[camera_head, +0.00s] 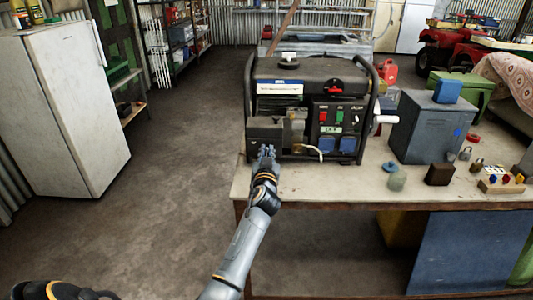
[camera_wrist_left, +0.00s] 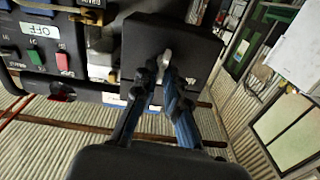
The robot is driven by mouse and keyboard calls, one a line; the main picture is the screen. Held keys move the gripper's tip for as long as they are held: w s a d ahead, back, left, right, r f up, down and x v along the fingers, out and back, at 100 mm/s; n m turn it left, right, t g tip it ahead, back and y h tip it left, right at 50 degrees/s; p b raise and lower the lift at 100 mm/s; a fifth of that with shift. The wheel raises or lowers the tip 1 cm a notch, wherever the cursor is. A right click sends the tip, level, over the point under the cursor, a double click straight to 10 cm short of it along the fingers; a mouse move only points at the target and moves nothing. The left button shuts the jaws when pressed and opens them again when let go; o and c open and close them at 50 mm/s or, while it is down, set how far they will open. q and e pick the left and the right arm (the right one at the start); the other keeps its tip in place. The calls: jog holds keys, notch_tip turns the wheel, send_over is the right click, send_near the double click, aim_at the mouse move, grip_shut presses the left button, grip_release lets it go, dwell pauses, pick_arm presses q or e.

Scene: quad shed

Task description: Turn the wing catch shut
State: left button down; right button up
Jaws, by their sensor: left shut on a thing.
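A black generator (camera_head: 315,85) in a tubular frame stands on the bench. At its lower left front is a dark square cover (camera_head: 263,132), which also fills the middle of the left wrist view (camera_wrist_left: 200,40). A small pale metal wing catch (camera_wrist_left: 166,58) sits on this cover. My left gripper (camera_head: 267,153) is in front of the cover. In the left wrist view its fingers (camera_wrist_left: 164,70) are shut on the wing catch, one on each side. The fingers hide the catch in the head view. My right gripper is out of view.
A white fridge (camera_head: 65,110) stands left. The floor between is clear.

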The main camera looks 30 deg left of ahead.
pick_arm(q)
jog(key=shift+w+d+f+m+p, duration=0.1)
jog(key=shift+d+f+m+p, duration=0.1)
jog(key=shift+m, duration=2.6)
jog(key=shift+w+d+f+m+p, duration=0.15)
jog(key=shift+f+m, duration=0.1)
jog(key=shift+m, duration=2.55)
jog(key=shift+d+f+m+p, duration=0.15)
jog(key=shift+f+m, duration=0.05)
jog(key=shift+m, duration=2.6)
jog(key=c, duration=1.4)
grip_release()
